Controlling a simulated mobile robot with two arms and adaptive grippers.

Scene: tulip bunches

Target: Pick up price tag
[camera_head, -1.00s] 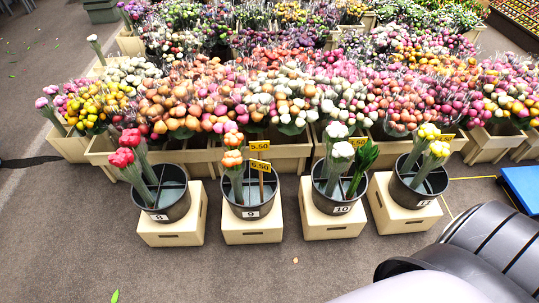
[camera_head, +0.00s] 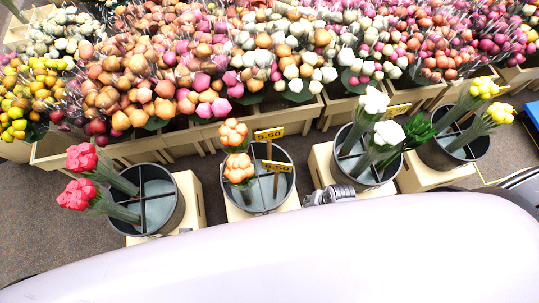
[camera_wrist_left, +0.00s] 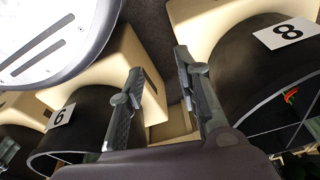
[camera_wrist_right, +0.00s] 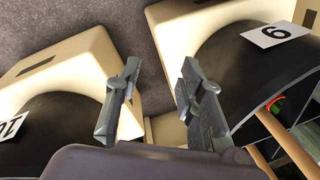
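Two yellow price tags marked 5.50 stand on sticks in the bucket numbered 9, an upper price tag (camera_head: 270,134) and a lower price tag (camera_head: 277,167). Bucket 9 (camera_head: 290,192) also holds orange tulips (camera_head: 236,150). My right gripper (camera_head: 330,193) is between buckets 9 and 10, close to bucket 9. In the right wrist view its fingers (camera_wrist_right: 158,75) are apart and empty; wooden sticks (camera_wrist_right: 285,140) show at the right. My left gripper's fingers (camera_wrist_left: 160,72) are apart and empty between buckets 9 and 8.
Bucket 8 (camera_head: 180,212) with red tulips stands left. The bucket with white tulips (camera_head: 388,132) and the one with yellow tulips (camera_head: 484,88) stand right. Another yellow tag (camera_head: 398,110) is behind the white ones. Crates of flowers (camera_head: 100,150) line the back.

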